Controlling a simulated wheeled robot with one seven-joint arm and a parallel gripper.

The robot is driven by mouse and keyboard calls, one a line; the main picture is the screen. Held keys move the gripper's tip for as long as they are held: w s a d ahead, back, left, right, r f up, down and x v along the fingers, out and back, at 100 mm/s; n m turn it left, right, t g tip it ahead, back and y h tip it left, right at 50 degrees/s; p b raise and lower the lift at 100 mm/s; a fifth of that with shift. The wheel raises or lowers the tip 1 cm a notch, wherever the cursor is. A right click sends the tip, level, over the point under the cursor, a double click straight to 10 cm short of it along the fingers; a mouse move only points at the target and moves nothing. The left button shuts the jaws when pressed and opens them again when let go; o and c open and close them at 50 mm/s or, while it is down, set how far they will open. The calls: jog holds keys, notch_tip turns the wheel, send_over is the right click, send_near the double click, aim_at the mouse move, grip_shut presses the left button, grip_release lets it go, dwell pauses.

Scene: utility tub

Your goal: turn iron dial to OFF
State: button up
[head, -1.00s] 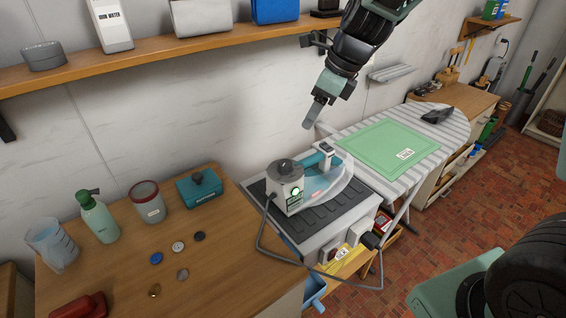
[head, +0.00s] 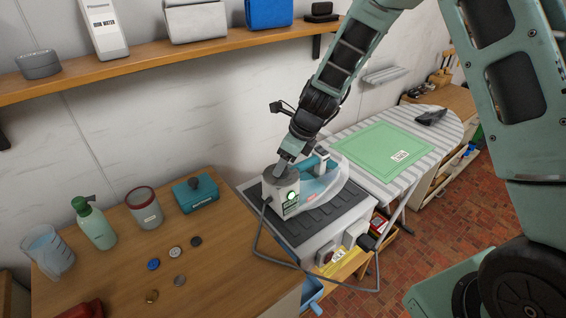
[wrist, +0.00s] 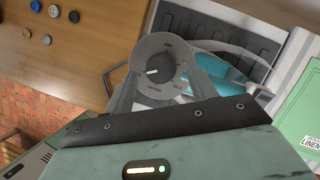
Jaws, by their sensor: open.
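The iron (head: 320,184) stands on a grey ribbed rest, with a green light lit on its end. Its round grey dial (head: 271,176) is on top of that end and also shows in the wrist view (wrist: 153,72). A pale mark on the knob points toward the left of the wrist picture. My gripper (head: 283,164) is open, right over the dial. In the wrist view its fingers (wrist: 163,70) stand on either side of the knob; I cannot tell whether they touch it.
A striped ironing board (head: 440,125) with a green cloth (head: 383,150) lies to the right. The wooden table (head: 215,265) at left holds a spray bottle (head: 95,224), a jar (head: 144,207), a teal box (head: 195,194) and several buttons. A cord loops in front of the iron. A shelf (head: 150,62) runs above.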

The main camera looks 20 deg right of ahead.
jog(key=shift+w+a+f, duration=0.15)
jog(key=shift+a+f, duration=0.1)
jog(key=shift+f, duration=0.4)
jog(key=c, duration=1)
